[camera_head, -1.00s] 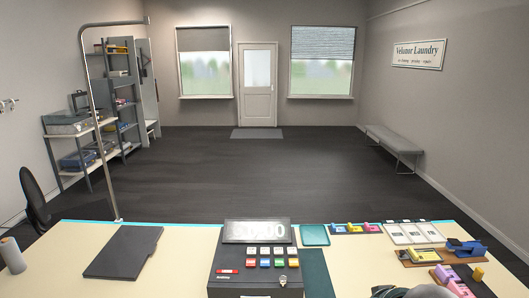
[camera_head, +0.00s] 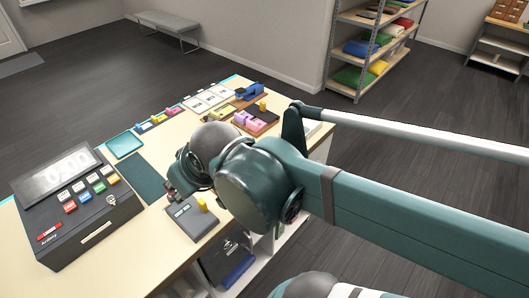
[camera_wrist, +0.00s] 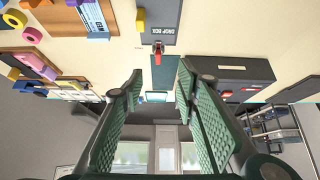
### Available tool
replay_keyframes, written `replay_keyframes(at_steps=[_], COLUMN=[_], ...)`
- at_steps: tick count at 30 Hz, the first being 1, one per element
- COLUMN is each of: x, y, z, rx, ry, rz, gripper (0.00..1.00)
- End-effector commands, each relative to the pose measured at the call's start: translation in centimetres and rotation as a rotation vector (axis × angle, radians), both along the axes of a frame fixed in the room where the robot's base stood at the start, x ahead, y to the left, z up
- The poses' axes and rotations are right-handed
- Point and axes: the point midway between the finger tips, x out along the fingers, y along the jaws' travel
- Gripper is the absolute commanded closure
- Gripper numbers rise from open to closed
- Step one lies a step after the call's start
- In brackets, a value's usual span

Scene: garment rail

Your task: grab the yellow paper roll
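In the wrist view, a yellow ring-shaped roll (camera_wrist: 15,18) lies on the cream counter at the far left, beside a pink roll (camera_wrist: 32,36). It looks like the yellow paper roll. In the head view, my gripper (camera_head: 177,182) is by the drop box (camera_head: 188,218). There, my arm covers part of the counter and I cannot make out the roll.
Another yellow piece (camera_head: 201,204) is at the drop box. A cash register (camera_head: 80,205) stands left. A blue stapler (camera_head: 248,92) and a tray with pink and yellow pieces (camera_head: 258,122) are farther back. A dark green mat (camera_head: 140,176) lies flat beside the register.

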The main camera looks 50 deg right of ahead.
Motion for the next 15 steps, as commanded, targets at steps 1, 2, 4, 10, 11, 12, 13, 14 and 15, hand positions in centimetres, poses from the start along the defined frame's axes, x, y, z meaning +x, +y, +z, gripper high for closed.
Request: replay_keyframes(at_steps=[1,2,4,10,11,12,13,14,15], x=[0.0,0.0,0.0,0.4,0.6,0.8,0.9,1.1,1.3], y=[0.0,0.0,0.0,-0.6,-0.7,-1.0,-1.2,-1.5,-1.9], z=[0.0,0.0,0.0,0.2,0.2,0.3,0.3,0.3,0.4], rx=[0.000,0.000,0.001,0.024,0.031,0.042,0.050,0.061,0.076], ry=[0.000,0.000,0.000,0.011,0.014,0.019,0.023,0.028,0.035], rz=[0.000,0.000,-0.002,-0.047,-0.060,-0.082,-0.102,-0.123,-0.153], gripper=[0.69,0.69,0.69,0.69,0.69,0.69,0.69,0.69,0.69])
